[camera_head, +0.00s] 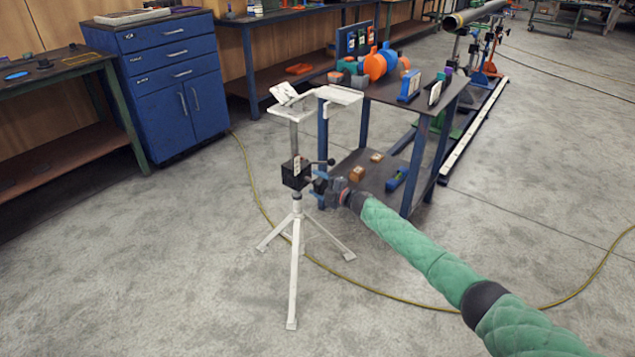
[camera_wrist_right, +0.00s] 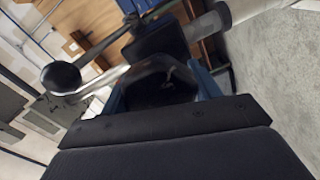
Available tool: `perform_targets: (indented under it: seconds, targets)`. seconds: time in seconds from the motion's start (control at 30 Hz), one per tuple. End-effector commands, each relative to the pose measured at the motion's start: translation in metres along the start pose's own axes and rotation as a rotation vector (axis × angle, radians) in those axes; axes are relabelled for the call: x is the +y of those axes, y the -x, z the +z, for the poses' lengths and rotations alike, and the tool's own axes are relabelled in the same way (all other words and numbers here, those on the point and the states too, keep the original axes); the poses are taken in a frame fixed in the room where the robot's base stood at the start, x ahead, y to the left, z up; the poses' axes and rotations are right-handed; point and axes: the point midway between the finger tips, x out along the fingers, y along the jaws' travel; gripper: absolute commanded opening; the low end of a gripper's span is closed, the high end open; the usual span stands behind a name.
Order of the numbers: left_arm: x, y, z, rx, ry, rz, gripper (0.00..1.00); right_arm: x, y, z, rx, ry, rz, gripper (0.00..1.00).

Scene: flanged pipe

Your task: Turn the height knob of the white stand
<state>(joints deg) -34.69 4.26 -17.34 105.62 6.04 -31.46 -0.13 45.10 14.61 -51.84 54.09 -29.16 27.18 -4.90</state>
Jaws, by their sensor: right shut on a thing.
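The white stand (camera_head: 294,265) stands upright on the floor on splayed legs. Its post carries a black clamp block (camera_head: 294,173) at mid height. A small lever with a black ball end (camera_head: 331,161) sticks out to the right of the block; this ball (camera_wrist_right: 62,77) is large at the left in the right wrist view. My right gripper (camera_head: 318,184) reaches the block from the right. In the right wrist view its blue fingers are on either side of a dark knob (camera_wrist_right: 160,85), and it is shut on it. The knob is mostly hidden in the head view. My left gripper is out of view.
A workbench (camera_head: 440,108) with colored parts on top and a low shelf stands close behind my right gripper. A blue cabinet (camera_head: 185,100) is at the back left. A yellow cable (camera_head: 350,289) runs over the floor. The floor in front of the stand is clear.

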Motion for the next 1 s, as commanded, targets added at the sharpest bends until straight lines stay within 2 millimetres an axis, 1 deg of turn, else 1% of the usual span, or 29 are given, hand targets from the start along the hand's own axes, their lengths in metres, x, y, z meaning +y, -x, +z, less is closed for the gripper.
perform_targets:
  seconds: [0.03,0.6,0.63,0.7,0.73,1.0]
  targets:
    - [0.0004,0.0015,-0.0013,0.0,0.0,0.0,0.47,0.0017,0.0016,0.0027,-0.005,-0.01,0.0,0.39]
    - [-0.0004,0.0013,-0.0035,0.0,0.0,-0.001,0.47,0.0008,0.0016,0.0028,-0.004,-0.037,0.0,0.39]
    - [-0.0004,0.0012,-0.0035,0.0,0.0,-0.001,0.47,0.0007,0.0016,0.0028,-0.004,-0.037,0.0,0.68]
    - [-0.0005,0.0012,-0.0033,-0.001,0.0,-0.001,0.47,0.0006,0.0013,0.0024,-0.004,-0.037,0.0,0.82]
    - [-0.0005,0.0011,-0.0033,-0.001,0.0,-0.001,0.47,0.0005,0.0012,0.0021,-0.003,-0.037,0.0,0.84]
    - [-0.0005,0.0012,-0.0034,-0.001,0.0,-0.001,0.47,0.0001,0.0011,0.0009,-0.001,-0.037,0.0,0.84]
